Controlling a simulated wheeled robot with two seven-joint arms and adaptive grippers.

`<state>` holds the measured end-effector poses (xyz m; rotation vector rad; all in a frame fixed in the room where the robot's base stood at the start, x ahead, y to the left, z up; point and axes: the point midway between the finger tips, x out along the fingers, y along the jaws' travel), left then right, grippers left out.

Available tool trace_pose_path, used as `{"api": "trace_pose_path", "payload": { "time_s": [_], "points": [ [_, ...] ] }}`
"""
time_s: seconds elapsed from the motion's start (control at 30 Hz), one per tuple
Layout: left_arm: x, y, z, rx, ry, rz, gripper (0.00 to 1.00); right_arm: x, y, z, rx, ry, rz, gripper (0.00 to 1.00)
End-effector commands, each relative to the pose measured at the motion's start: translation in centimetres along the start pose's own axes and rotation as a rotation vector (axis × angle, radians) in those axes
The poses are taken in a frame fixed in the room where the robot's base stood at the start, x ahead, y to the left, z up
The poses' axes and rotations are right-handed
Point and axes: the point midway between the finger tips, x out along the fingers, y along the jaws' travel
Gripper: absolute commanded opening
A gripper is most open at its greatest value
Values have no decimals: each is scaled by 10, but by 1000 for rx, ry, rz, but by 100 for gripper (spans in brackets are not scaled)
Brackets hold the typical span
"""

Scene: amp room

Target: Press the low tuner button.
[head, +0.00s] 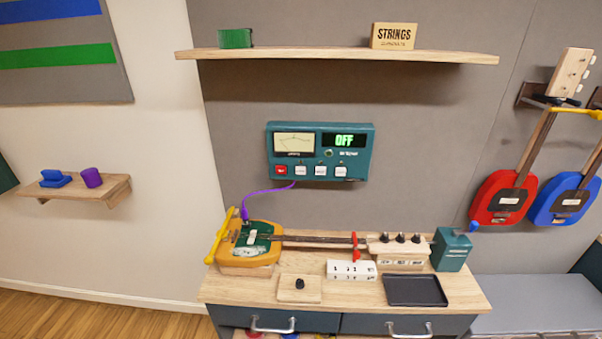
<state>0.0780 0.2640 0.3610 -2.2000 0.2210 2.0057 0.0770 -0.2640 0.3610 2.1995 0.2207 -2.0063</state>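The teal tuner box (369,150) is mounted on the grey wall panel, below the wooden shelf and above the bench. It has a needle meter (294,142) at the left and a dark display (344,140) reading OFF in green. Along its lower edge sit a red button (281,170) and white buttons, at left (301,170), middle (321,171) and right (341,171). The button labels are too small to read, so I cannot tell which one is low. Neither of my grippers is in view.
A wooden bench top (225,287) stands below, with an orange instrument (262,256) lying on it. A purple cable (262,190) joins it to the tuner. A black tray (415,290) and a teal box (451,250) are at right. The space before the tuner looks clear.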

Motion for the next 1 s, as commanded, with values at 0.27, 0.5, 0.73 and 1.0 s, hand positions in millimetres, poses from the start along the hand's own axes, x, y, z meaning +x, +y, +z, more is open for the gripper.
{"api": "trace_pose_path", "payload": {
  "time_s": [0.27,0.5,0.73,1.0],
  "points": [
    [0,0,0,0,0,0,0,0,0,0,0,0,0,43],
    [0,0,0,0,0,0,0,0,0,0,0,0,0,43],
    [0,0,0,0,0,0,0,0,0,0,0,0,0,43],
    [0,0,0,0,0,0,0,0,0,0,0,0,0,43]
  ]
}}
